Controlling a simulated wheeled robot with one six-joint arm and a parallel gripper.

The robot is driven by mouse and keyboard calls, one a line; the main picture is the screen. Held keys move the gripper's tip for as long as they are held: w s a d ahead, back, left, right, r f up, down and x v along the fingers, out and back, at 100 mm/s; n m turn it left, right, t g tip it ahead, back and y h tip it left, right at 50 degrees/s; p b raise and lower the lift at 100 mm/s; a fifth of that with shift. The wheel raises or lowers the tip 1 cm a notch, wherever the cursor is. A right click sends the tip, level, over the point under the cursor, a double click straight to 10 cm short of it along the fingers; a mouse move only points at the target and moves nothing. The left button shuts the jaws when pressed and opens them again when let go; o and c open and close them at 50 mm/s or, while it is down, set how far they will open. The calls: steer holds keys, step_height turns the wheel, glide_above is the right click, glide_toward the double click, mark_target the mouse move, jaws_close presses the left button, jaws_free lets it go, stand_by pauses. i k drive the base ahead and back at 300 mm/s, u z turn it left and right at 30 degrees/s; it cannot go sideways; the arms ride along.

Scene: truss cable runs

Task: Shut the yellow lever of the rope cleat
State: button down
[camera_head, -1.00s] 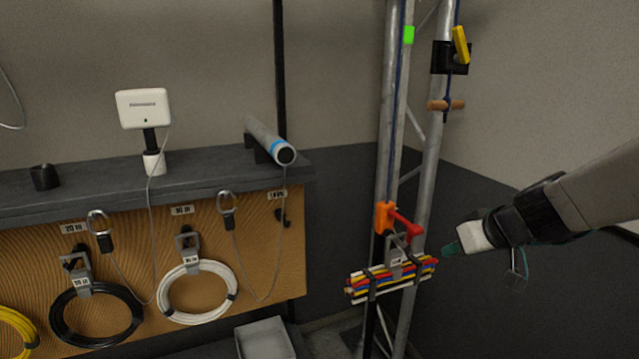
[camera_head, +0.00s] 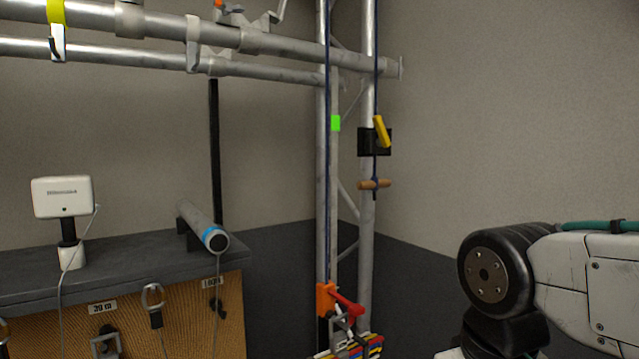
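The rope cleat (camera_head: 369,141) is a black block on the right upright of the truss tower. Its yellow lever (camera_head: 381,131) stands raised, tilted with its top to the left, at the rope. A dark blue rope (camera_head: 376,90) runs down through the cleat to a wooden handle (camera_head: 374,184) just below it. My arm is at the lower right, well apart from the cleat. My gripper is below the picture, and its fingers do not show.
Horizontal truss tubes (camera_head: 270,44) cross the upper left and meet the tower. An orange clamp (camera_head: 325,299) with a red handle (camera_head: 347,304) and a colourful cable bundle (camera_head: 362,346) are low on the tower. A grey shelf (camera_head: 130,256) stands left. Space right of the cleat is clear.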

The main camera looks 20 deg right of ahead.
mark_target(385, 141)
steer(key=z, duration=2.1)
steer(key=i, duration=0.65)
steer(key=u, duration=2.1)
